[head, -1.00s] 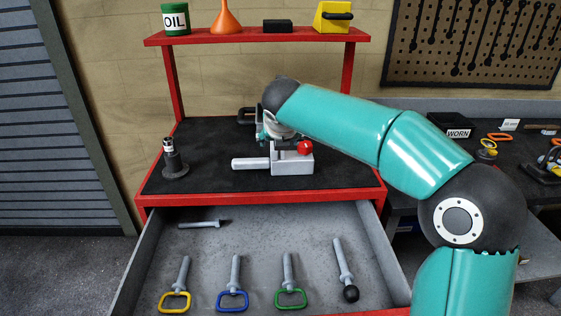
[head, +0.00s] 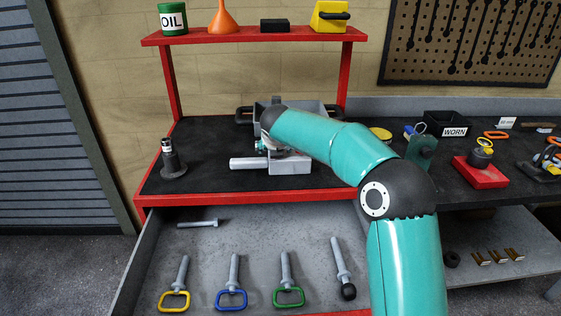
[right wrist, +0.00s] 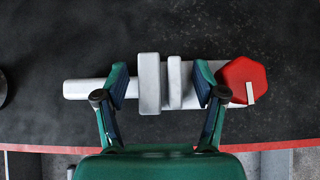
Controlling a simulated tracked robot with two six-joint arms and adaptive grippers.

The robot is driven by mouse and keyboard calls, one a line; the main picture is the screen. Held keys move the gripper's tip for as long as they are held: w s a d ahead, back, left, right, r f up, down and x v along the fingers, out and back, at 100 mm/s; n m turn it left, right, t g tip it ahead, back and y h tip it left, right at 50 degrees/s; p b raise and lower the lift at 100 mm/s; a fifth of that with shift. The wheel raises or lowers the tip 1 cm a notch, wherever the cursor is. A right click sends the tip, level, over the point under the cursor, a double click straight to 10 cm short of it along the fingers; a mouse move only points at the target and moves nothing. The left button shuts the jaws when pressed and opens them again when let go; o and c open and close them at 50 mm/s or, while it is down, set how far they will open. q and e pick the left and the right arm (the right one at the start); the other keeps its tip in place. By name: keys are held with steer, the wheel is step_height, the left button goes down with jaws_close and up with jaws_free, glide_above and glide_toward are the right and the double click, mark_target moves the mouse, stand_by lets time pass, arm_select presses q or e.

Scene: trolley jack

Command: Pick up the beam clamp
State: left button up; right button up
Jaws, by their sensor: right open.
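The beam clamp (head: 290,165), a grey device with a bar to the left and blocky parts, lies on the black top of the red bench. My arm hides part of it in the head view. In the right wrist view the clamp (right wrist: 150,85) shows two upright grey plates in the middle and a red hexagonal knob (right wrist: 242,80) at right. My right gripper (right wrist: 161,90) is open, one finger on each side of the plates, with gaps between. Whether the fingertips are level with the plates is hard to tell. My left gripper is not in view.
A dark stand (head: 172,160) is at left on the bench; a grey tray (head: 315,112) with black handles is behind the clamp. The open drawer (head: 255,245) below holds several pins. A side bench at right holds a red block (head: 480,172) and a WORN bin (head: 447,124).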

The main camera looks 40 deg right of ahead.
steer(key=shift+c, duration=0.2)
jaws_close()
steer(key=shift+r, duration=0.1)
steer(key=shift+r, duration=0.1)
